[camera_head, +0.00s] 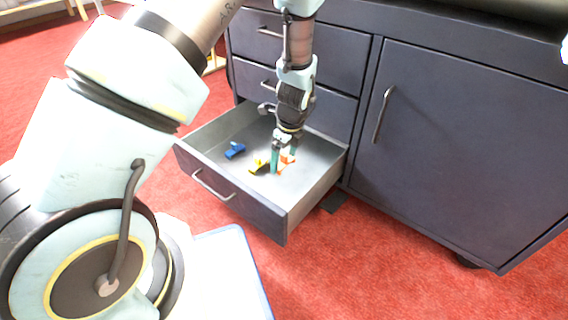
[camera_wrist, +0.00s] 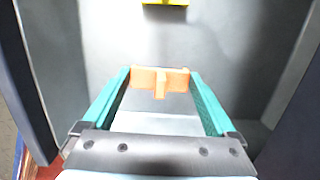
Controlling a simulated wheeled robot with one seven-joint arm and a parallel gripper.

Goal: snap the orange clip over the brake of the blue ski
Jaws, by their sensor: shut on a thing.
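The orange clip (camera_wrist: 160,80) is between the two teal fingers of my gripper (camera_wrist: 163,84) in the wrist view. The gripper is shut on it. In the head view my gripper (camera_head: 282,161) reaches down into the open drawer, with the orange clip (camera_head: 288,157) partly hidden by the fingers. I cannot tell whether the clip touches the drawer floor. The blue ski and its brake are not in view.
The open drawer (camera_head: 230,202) of the dark cabinet (camera_head: 450,140) also holds a yellow clip (camera_head: 258,165) and a blue clip (camera_head: 235,150). The yellow clip (camera_wrist: 165,2) shows at the top of the wrist view. Drawer walls stand close around my gripper.

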